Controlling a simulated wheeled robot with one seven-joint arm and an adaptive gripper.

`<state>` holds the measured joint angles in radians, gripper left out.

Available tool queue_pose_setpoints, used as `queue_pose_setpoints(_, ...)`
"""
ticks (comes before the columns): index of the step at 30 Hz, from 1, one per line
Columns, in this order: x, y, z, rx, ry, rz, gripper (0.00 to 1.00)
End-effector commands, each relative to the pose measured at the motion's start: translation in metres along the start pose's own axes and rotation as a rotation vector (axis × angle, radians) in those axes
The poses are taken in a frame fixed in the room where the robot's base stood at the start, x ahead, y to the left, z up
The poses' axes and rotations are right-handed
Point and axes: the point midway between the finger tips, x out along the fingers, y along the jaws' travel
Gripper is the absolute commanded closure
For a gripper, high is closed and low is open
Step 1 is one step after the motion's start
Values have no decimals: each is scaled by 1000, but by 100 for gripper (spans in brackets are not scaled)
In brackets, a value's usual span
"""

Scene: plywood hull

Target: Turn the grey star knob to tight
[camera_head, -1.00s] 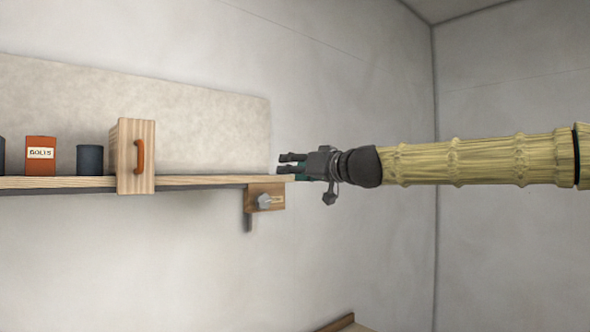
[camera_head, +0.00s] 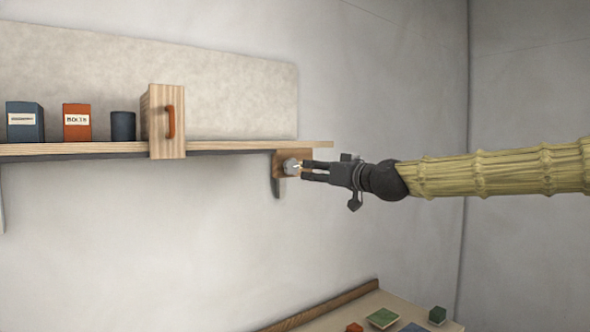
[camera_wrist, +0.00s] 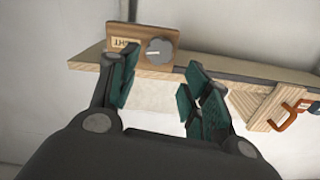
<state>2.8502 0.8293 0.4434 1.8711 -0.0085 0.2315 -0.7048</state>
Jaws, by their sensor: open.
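The grey star knob (camera_head: 291,167) sits on a small wooden plate (camera_head: 279,155) under the right end of the shelf. In the wrist view the knob (camera_wrist: 159,51) shows a pale pointer line, and a label (camera_wrist: 125,44) ending in "HT" is on the plate to its left, partly cut off from reading. My gripper (camera_head: 304,171) is open, its fingertips close to the knob from the right in the head view. In the wrist view the gripper (camera_wrist: 155,88) has its two green-padded fingers apart, with the knob ahead between and beyond them. Whether a finger touches the knob cannot be told.
The shelf (camera_head: 225,145) holds a blue box (camera_head: 25,123), an orange box (camera_head: 77,123), a dark cup (camera_head: 123,126) and a wooden box with an orange handle (camera_head: 170,122). A table (camera_head: 360,312) with small items is below.

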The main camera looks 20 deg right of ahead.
Motion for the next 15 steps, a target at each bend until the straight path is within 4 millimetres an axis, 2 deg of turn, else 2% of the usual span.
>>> queue_pose_setpoints(15, 42, 0, -2, 2, -2, 0, 52)
